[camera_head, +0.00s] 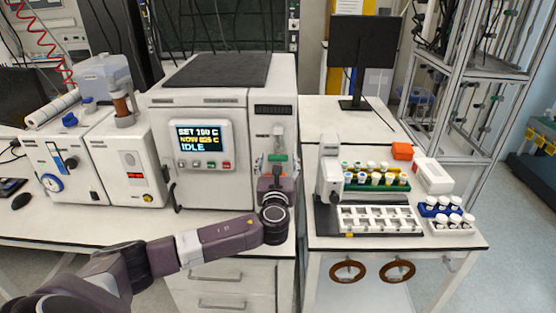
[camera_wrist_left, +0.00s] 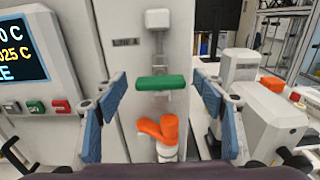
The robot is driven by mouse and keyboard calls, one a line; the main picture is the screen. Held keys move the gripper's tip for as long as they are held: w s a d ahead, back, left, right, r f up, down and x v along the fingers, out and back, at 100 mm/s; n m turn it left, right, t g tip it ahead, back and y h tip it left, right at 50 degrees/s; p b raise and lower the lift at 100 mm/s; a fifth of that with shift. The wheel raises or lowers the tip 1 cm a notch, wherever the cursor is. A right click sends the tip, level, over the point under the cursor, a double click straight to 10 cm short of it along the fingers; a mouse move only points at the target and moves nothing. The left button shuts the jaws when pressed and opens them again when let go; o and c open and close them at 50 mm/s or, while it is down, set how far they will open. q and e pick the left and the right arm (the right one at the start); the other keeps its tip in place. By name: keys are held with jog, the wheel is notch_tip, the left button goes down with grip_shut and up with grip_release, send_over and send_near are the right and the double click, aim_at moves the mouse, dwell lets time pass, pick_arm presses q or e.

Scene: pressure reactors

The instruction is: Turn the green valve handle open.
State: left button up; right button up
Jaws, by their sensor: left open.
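The green valve handle (camera_wrist_left: 161,83) is a flat bar lying crosswise on the reactor's front panel, below a white block and a metal stem. It also shows in the head view (camera_head: 278,157), just above my left gripper. My left gripper (camera_wrist_left: 160,100) is open, with one blue-padded finger on each side of the handle in the picture. Clear gaps show between the pads and the handle's ends, and nothing is held. In the head view my left gripper (camera_head: 276,182) is in front of the panel, partly hidden by its own wrist. My right gripper is not in view.
An orange part (camera_wrist_left: 157,128) sits just below the green handle. The reactor's display (camera_head: 203,138) reads IDLE. To the right, a table holds a white rack (camera_head: 378,232), several vials and a white box (camera_head: 433,175). A monitor (camera_head: 364,50) stands behind.

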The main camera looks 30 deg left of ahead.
pick_arm(q)
jog(key=c, duration=1.2)
jog(key=shift+o, duration=0.2)
jog(key=shift+f+n, duration=0.1)
jog(key=shift+n, duration=0.2)
jog(key=n+b, duration=0.2)
jog(key=n, duration=0.1)
jog(key=shift+f+n, duration=0.1)
jog(key=shift+n, duration=0.2)
jog(key=n+b, duration=0.2)
jog(key=n, duration=0.2)
jog(key=shift+b, duration=0.35)
jog(key=n+b, duration=0.2)
jog(key=n, duration=0.3)
jog(key=shift+s+a+f+n+b, duration=0.1)
jog(key=shift+n+b, duration=1.1)
jog(key=shift+n, duration=1.1)
